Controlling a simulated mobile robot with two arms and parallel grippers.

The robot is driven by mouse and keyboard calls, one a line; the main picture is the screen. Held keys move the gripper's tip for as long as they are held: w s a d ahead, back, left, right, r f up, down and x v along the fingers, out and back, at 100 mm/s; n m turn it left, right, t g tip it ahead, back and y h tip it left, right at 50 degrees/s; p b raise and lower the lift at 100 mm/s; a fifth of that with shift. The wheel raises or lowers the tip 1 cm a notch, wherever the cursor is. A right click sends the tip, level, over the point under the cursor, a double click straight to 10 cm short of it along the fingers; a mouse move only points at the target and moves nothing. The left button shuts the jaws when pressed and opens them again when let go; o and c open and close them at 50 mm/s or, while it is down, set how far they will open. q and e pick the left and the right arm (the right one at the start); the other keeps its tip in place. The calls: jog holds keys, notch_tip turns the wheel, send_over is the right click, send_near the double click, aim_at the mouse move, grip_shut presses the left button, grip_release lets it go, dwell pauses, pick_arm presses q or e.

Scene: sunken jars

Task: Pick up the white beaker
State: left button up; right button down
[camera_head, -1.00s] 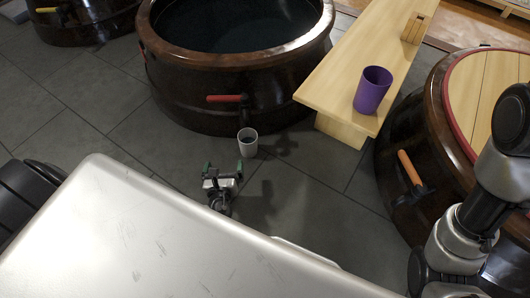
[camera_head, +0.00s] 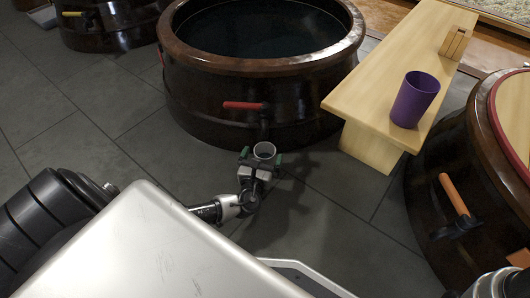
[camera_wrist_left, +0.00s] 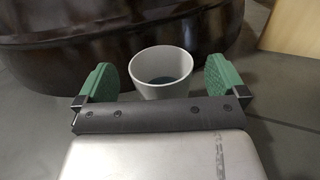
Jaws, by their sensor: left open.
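The white beaker (camera_head: 264,150) stands upright on the grey floor in front of the large dark jar with the red handle. My left gripper (camera_head: 262,158) is open around the beaker, and the gripper body hides the beaker's lower part in both views. In the left wrist view the open left gripper (camera_wrist_left: 161,85) has its fingers on either side of the cup. My right gripper is not in view.
The dark jar (camera_head: 262,109) with its red handle (camera_head: 243,105) stands just behind the beaker. A wooden bench (camera_head: 400,60) at right bears a purple cup (camera_head: 414,99) and a small wooden block (camera_head: 454,43). Another jar (camera_head: 458,180) with an orange handle stands at right.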

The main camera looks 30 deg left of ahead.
pick_arm(q)
jog(key=shift+b+x, duration=0.55)
jog(key=shift+x, duration=0.85)
jog(key=c, duration=1)
jog(key=shift+c, duration=0.2)
